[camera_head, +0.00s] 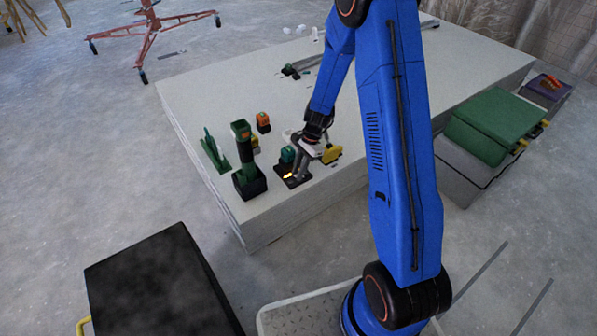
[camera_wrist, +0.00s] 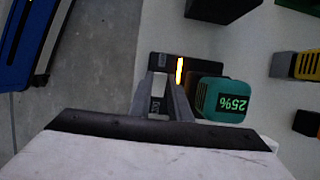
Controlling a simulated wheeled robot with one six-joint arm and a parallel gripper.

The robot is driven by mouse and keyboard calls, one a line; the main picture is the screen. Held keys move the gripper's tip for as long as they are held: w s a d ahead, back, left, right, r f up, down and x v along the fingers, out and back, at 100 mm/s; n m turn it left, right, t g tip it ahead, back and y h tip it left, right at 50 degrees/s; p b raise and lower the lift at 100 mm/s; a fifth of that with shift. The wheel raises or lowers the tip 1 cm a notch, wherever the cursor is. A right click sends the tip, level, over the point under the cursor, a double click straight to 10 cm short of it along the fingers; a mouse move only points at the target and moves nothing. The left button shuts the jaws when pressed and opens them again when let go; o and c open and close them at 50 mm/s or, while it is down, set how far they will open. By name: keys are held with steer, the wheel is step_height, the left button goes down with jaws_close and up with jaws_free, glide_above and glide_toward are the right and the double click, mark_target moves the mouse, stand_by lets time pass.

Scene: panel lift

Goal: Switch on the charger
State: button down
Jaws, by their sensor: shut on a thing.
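The charger (camera_head: 297,182) is a low black unit near the table's front edge. It also shows in the wrist view (camera_wrist: 205,63), with a lit orange strip (camera_wrist: 180,71) on it. A teal battery (camera_wrist: 222,99) showing "25%" sits at the charger; it also shows in the head view (camera_head: 287,154). My gripper (camera_wrist: 164,82) reaches down to the charger beside the lit strip, its fingers close together on part of the charger. The fingers hide the exact spot they grip; in the head view my gripper (camera_head: 301,167) is small and partly covered.
On the white table (camera_head: 450,75), a green-and-black tool (camera_head: 244,160), a green stand (camera_head: 214,150) and an orange battery (camera_head: 263,122) stand left of the charger. A yellow object (camera_head: 331,154) shows right of my gripper. The table's right half is mostly clear.

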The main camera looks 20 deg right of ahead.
steer(key=c, duration=1.6)
jaws_free()
steer(key=shift+c, duration=0.2)
steer(key=v, duration=1.7)
steer(key=shift+r, duration=0.2)
steer(key=shift+d, duration=0.1)
